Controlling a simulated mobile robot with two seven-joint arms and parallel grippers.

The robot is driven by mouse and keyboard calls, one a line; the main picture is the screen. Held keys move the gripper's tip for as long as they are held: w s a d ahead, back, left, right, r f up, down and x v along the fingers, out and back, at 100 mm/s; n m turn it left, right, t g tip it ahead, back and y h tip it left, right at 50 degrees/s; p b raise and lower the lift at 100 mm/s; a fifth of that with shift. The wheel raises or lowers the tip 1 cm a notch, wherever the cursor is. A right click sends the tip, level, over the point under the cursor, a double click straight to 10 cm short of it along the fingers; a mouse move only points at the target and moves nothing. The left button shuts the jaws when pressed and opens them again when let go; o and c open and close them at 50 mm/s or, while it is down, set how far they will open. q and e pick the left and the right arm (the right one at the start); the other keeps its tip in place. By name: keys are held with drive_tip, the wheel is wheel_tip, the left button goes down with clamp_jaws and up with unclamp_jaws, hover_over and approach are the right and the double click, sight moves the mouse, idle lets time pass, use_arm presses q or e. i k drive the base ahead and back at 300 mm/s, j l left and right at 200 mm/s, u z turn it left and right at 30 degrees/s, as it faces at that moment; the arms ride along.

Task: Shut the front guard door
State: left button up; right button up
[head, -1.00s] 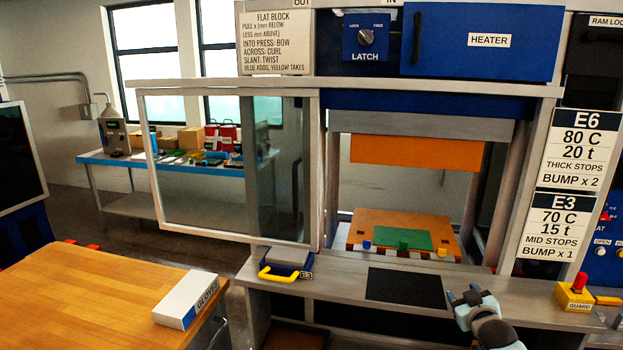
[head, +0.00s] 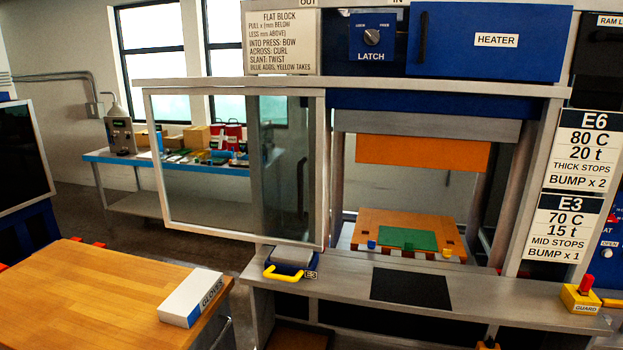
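The front guard door (head: 205,170) is a clear pane in a grey metal frame. It stands slid to the left of the press opening, so the opening is uncovered. Inside the opening an orange plate (head: 375,222) with a green sheet (head: 408,238) lies under a raised orange upper block (head: 425,153). A yellow box marked GUARD (head: 585,299) with a red knob stands at the right end of the front ledge. Neither gripper can be made out; only a small dark and orange bit of something shows at the bottom edge, right of centre.
The front ledge (head: 345,265) carries a black mat (head: 411,287) and a grey block with a yellow handle (head: 286,265), marked E3. A wooden table (head: 95,290) with a glove box (head: 192,297) stands at the left front. The space before the door is clear.

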sight(147, 92)
drive_tip(key=i+j+z, duration=0.15)
drive_tip(key=j, duration=0.4)
drive_tip(key=i+j+z, duration=0.15)
drive_tip(key=j, duration=0.4)
drive_tip(key=j+z, duration=0.2)
drive_tip(key=j, duration=0.3)
